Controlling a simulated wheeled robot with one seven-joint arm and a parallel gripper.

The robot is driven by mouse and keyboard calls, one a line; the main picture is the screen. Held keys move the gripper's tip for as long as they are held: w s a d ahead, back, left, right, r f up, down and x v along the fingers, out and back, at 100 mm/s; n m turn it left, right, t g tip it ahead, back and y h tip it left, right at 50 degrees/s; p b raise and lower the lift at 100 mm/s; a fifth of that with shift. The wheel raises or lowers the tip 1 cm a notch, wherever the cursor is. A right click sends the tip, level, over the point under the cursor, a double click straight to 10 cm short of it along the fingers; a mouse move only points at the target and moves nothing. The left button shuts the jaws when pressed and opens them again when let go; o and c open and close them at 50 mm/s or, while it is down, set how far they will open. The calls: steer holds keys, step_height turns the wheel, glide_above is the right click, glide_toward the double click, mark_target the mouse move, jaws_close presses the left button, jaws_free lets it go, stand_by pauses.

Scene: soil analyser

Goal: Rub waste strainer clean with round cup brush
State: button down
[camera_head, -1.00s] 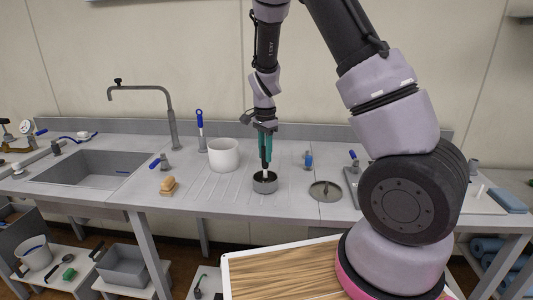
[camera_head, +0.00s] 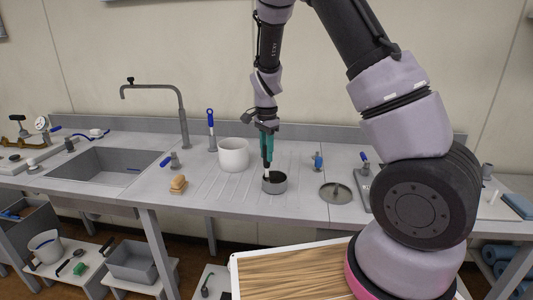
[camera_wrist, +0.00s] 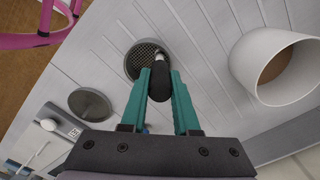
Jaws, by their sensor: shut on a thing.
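The waste strainer (camera_head: 275,187) is a short grey metal cup standing on the bench. In the wrist view, its mesh bottom (camera_wrist: 143,55) shows beyond my fingertips. My gripper (camera_head: 267,152) has teal fingers pointing down over the strainer. It is shut on the round cup brush, whose dark handle (camera_wrist: 158,84) shows between the fingers in the wrist view. The brush's pale lower end (camera_head: 266,176) is at the left part of the strainer's opening. Whether its bristles touch the mesh is hidden.
A white pot (camera_head: 233,155) stands left of the strainer, and a round grey disc (camera_head: 335,193) lies to its right. A wooden brush or block (camera_head: 178,184) and the sink (camera_head: 105,165) are further left. Small blue-handled valves stand around. Ribbed bench surface is free around the strainer.

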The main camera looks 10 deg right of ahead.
steer(key=shift+s+d+f, duration=0.1)
steer(key=shift+s+d, duration=0.15)
steer(key=shift+d, duration=0.35)
steer(key=shift+s+d+f, duration=0.1)
steer(key=shift+s+d, duration=0.1)
steer(key=shift+d, duration=0.4)
steer(key=shift+d, duration=0.1)
steer(key=shift+s+d+r, duration=0.1)
steer(key=shift+s+d, duration=0.15)
steer(key=shift+d, duration=0.35)
steer(key=shift+s+d+r, duration=0.1)
steer(key=shift+s+d, duration=0.15)
steer(key=shift+d, duration=0.3)
steer(key=shift+f, duration=0.2)
steer(key=shift+w, duration=0.1)
steer(key=shift+w+a+r, duration=0.1)
steer(key=shift+w+a, duration=0.15)
steer(key=shift+a, duration=0.4)
steer(key=shift+w+a, duration=0.2)
steer(key=shift+a, duration=0.4)
